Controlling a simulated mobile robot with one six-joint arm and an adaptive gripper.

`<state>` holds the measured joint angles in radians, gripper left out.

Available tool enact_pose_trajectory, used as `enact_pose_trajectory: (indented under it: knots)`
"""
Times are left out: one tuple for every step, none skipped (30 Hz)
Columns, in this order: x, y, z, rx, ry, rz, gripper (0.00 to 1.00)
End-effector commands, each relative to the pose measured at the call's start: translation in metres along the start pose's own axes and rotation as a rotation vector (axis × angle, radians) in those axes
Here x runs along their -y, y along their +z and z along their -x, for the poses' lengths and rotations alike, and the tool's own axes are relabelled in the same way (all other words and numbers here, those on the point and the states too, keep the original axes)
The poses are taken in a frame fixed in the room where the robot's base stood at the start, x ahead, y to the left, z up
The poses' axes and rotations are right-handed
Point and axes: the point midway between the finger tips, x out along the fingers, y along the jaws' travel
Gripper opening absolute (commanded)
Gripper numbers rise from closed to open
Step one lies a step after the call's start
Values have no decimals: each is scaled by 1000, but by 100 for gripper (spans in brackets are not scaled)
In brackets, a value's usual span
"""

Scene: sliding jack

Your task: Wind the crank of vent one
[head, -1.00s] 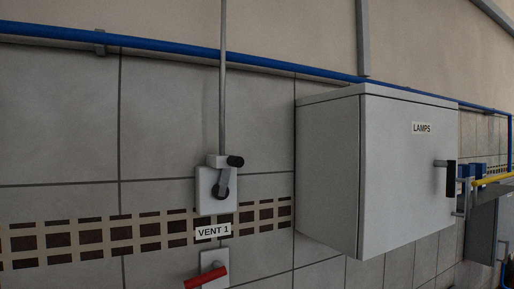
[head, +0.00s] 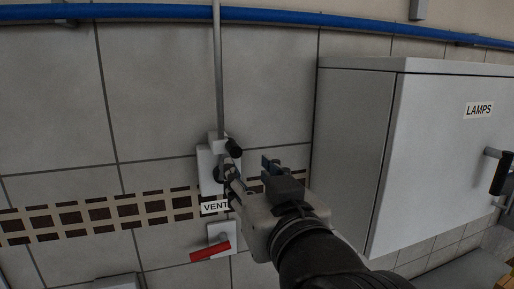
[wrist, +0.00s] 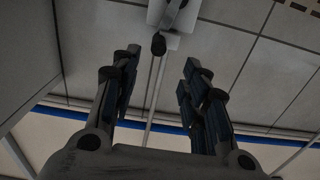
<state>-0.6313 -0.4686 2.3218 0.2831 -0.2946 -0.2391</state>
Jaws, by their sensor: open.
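The crank of vent one sits on a small white wall box (head: 205,172) at the foot of a thin vertical rod. Its dark knob (head: 235,149) points out from the wall at the top of the crank. The "VENT 1" label (head: 213,207) is partly covered by my gripper (head: 247,170). My gripper is open and empty, just below and to the right of the knob. In the wrist view the knob (wrist: 158,45) lies beyond and between the two spread fingertips (wrist: 160,72), apart from both. The white box (wrist: 180,12) shows behind it.
A red lever (head: 210,250) on a white plate is below the crank. A grey cabinet labelled "LAMPS" (head: 440,150) juts out on the right, close to my arm. A blue pipe (head: 280,15) runs along the wall above. The tiled wall to the left is clear.

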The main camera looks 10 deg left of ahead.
Motion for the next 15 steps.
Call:
enact_pose_trajectory:
  knots:
    - [0, 1, -12, 5, 2, 1, 41]
    - [0, 1, -18, 5, 1, 1, 41]
    - [-1, 1, -26, 5, 1, 1, 41]
    - [0, 0, -32, 5, 1, 1, 41]
    - [0, 0, -38, 5, 1, 2, 41]
    - [0, 0, -47, 5, 1, 1, 41]
    - [0, 0, -53, 5, 0, 1, 41]
    - [0, 0, -59, 5, 0, 1, 41]
    - [0, 0, -67, 5, 0, 0, 41]
    - [0, 0, -73, 6, 0, 0, 41]
    - [0, 0, -79, 4, 0, 1, 41]
    - [0, -1, -87, 4, 0, 1, 41]
    - [0, -1, -93, 5, 0, 1, 41]
    - [0, -1, -98, 4, 0, 0, 41]
    - [0, 0, -105, 5, 0, 0, 41]
